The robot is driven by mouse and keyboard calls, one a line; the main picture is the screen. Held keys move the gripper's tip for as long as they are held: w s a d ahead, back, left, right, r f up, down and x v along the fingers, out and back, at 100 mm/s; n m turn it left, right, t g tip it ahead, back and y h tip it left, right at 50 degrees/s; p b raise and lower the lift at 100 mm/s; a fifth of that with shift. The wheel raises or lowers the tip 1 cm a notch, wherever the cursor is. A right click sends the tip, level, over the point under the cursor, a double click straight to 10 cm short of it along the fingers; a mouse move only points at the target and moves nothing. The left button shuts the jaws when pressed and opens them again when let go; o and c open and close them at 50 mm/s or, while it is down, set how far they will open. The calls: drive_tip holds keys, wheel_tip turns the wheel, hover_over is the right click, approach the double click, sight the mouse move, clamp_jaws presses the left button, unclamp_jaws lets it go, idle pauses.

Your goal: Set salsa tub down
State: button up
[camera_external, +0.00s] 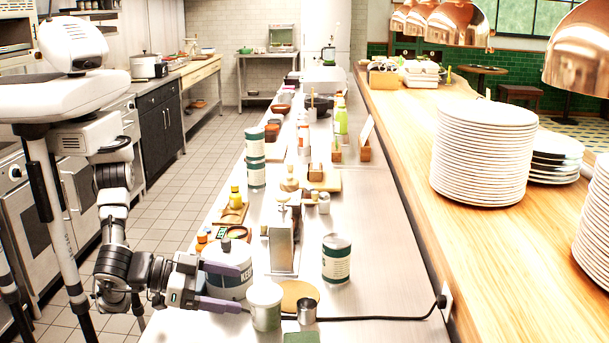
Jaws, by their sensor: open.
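A pale tub with a white lid (265,308), likely the salsa tub, stands upright on the steel counter (375,235) near its front end. I can read no label on it. My gripper (241,288), with purple fingers, is open just left of this tub. Its lower fingertip is close to the tub's side; I cannot tell if they touch. A large white container with blue lettering (237,285) stands behind the fingers, which partly cover it.
A small metal cup (306,312), a round wooden board (300,291), a green-and-white can (336,260) and a metal dispenser (283,240) stand nearby. A black cable (385,317) crosses the counter. Stacked plates (480,155) stand on the wooden pass at right.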

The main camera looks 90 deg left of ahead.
sight(262, 292)
drive_tip(key=p+x, duration=0.2)
drive_tip(key=x, duration=0.5)
drive_tip(key=shift+a, duration=0.1)
drive_tip(key=shift+w+f, duration=0.2)
drive_tip(key=shift+w, duration=0.1)
drive_tip(key=c, duration=1.3)
drive_tip(key=shift+r, duration=0.1)
